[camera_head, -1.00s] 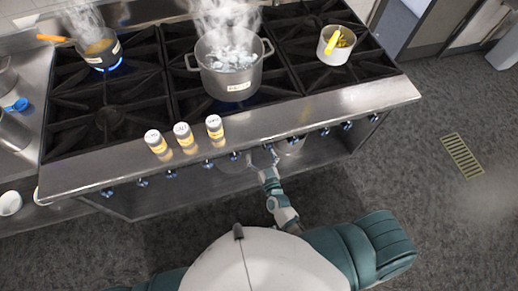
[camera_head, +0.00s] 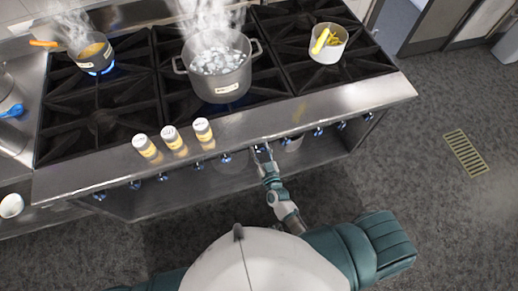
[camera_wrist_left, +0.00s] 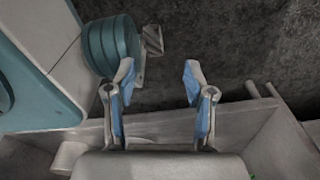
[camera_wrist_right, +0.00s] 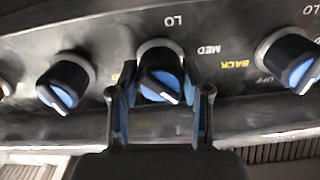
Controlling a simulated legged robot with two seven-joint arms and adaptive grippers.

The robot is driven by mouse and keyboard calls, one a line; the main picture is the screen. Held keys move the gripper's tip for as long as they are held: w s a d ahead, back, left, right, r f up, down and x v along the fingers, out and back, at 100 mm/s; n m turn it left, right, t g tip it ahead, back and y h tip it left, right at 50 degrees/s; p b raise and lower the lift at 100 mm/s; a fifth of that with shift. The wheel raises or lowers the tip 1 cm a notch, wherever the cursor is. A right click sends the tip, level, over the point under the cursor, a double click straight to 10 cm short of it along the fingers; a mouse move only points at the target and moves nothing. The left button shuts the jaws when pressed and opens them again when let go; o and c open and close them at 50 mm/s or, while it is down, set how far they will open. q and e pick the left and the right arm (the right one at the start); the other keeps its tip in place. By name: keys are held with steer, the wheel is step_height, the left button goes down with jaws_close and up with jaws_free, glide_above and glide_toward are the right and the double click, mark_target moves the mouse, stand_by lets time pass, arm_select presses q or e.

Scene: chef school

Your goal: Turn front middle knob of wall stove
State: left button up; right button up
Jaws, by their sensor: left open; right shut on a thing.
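The wall stove (camera_head: 330,99) has a row of black knobs with blue faces along its front edge. In the right wrist view, a knob (camera_wrist_right: 160,85) sits between the fingers of my right gripper (camera_wrist_right: 160,70), which is shut on it. "LO" is printed above this knob and "MED" to its right. Its white pointer mark is toward the lower right. In the head view my right gripper (camera_head: 262,150) reaches the stove front near its middle. My left gripper (camera_wrist_left: 157,75) is open and empty in the left wrist view and out of the head view.
Neighbouring knobs stand left (camera_wrist_right: 65,83) and right (camera_wrist_right: 290,62); the right one is by "BACK". A steaming pot (camera_head: 222,85), a saucepan (camera_head: 92,55) over a blue flame and a white pot (camera_head: 327,48) sit on the burners. Several shakers (camera_head: 173,138) line the front ledge.

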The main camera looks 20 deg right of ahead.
steer(key=shift+w+d, duration=0.1)
steer(key=shift+d, duration=0.45)
steer(key=shift+a, duration=0.15)
steer(key=shift+a+r, duration=0.1)
steer(key=shift+a, duration=0.2)
steer(key=shift+a+r+m, duration=0.1)
steer(key=shift+a+m, duration=0.3)
steer(key=shift+a, duration=0.05)
steer(key=shift+d, duration=0.1)
steer(key=shift+d+m+p, duration=0.2)
steer(key=shift+m+p, duration=0.1)
steer(key=shift+m, duration=0.3)
steer(key=shift+d+m, duration=0.25)
steer(key=shift+m, duration=0.95)
steer(key=shift+a+m+p, duration=0.15)
steer(key=shift+m+p, duration=0.15)
steer(key=shift+a+m, duration=0.2)
steer(key=shift+m, duration=0.5)
arm_select(q)
steer(key=s, duration=0.3)
steer(key=shift+a+f, duration=0.15)
arm_select(e)
steer(key=shift+d+m, duration=0.2)
steer(key=shift+m, duration=0.6)
arm_select(q)
steer(key=shift+s+a+f, duration=0.1)
steer(key=shift+s, duration=0.2)
arm_select(e)
steer(key=shift+a, duration=0.1)
